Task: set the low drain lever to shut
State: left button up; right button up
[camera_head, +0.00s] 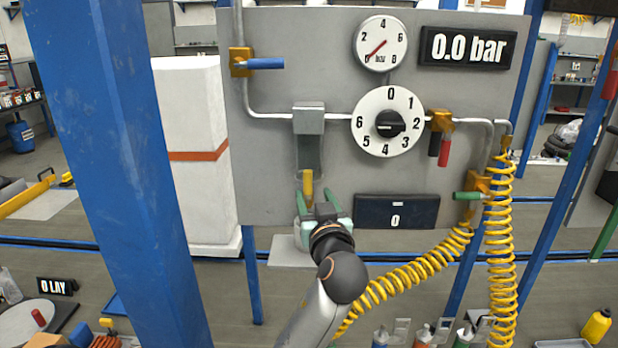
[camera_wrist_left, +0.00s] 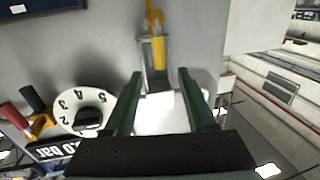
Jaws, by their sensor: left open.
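The low drain lever is a yellow handle (camera_head: 308,186) at the bottom of the bowl (camera_head: 309,152) under the grey regulator block. In the left wrist view the handle (camera_wrist_left: 159,52) stands in line with the bowl, with its orange valve body (camera_wrist_left: 153,16) at the top of the picture. My left gripper (camera_head: 318,204) is open in front of the panel. In the wrist view its green fingers (camera_wrist_left: 160,76) stand to either side of the handle's line, with the handle beyond the tips and apparently untouched. In the head view the gripper hides the valve body. My right gripper is not seen.
The grey panel (camera_head: 270,185) also carries a blue lever (camera_head: 265,63), black and red levers (camera_head: 443,152), a green lever (camera_head: 467,196), a dial (camera_head: 386,122) and a gauge (camera_head: 381,43). Yellow coiled hoses (camera_head: 500,240) hang at right. A blue post (camera_head: 115,150) stands at left.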

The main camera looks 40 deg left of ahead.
aim_at(309, 180)
pick_arm(q)
jog(key=p+x, duration=0.1)
jog(key=x, duration=0.6)
jog(key=shift+w+a, duration=0.15)
jog(key=shift+a, duration=0.1)
jog(key=shift+c, duration=0.3)
grip_shut()
dwell(0.8)
